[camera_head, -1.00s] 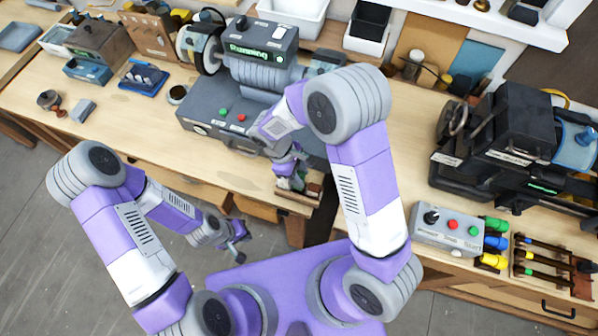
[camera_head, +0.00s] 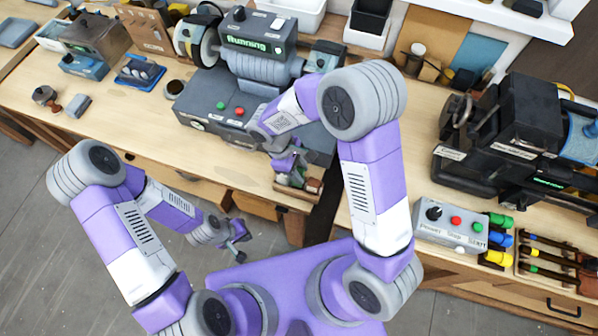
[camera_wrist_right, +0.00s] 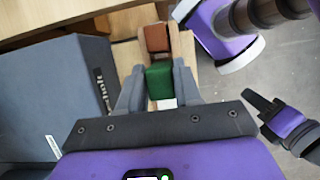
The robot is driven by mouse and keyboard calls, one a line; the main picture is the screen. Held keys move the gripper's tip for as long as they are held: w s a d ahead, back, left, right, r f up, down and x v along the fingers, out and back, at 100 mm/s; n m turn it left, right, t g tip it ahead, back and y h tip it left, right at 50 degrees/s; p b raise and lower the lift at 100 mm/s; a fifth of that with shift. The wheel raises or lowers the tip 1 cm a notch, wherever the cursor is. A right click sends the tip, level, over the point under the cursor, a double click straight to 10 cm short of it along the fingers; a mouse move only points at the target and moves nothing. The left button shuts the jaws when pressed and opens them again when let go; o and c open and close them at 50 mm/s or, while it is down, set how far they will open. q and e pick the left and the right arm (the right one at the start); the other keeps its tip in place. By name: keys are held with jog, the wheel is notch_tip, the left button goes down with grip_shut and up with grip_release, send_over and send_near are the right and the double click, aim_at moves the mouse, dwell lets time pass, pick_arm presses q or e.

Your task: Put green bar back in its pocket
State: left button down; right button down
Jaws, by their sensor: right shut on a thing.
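The green bar (camera_wrist_right: 159,82) sits between the two fingers of my right gripper (camera_wrist_right: 158,92), which is shut on it. In the right wrist view it lies in line with a brown block (camera_wrist_right: 157,38), over or in a small wooden holder (camera_wrist_right: 183,47). I cannot tell whether the bar is seated in a pocket, as its lower part is hidden. In the head view my right gripper (camera_head: 288,178) is at this holder (camera_head: 294,196), at the bench's front edge. My left gripper (camera_head: 238,243) hangs empty in front of the bench with its fingers apart.
A grey machine (camera_head: 255,70) with a "Running" display stands just behind the holder. A gap separates the benches. The bench left of the machine has free room.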

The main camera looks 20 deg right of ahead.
jog(key=shift+d+f, duration=0.1)
jog(key=shift+f, duration=0.05)
jog(key=shift+f+b, duration=1.6)
jog(key=shift+f, duration=0.25)
jog(key=shift+f, duration=0.3)
jog(key=c, duration=0.7)
grip_release()
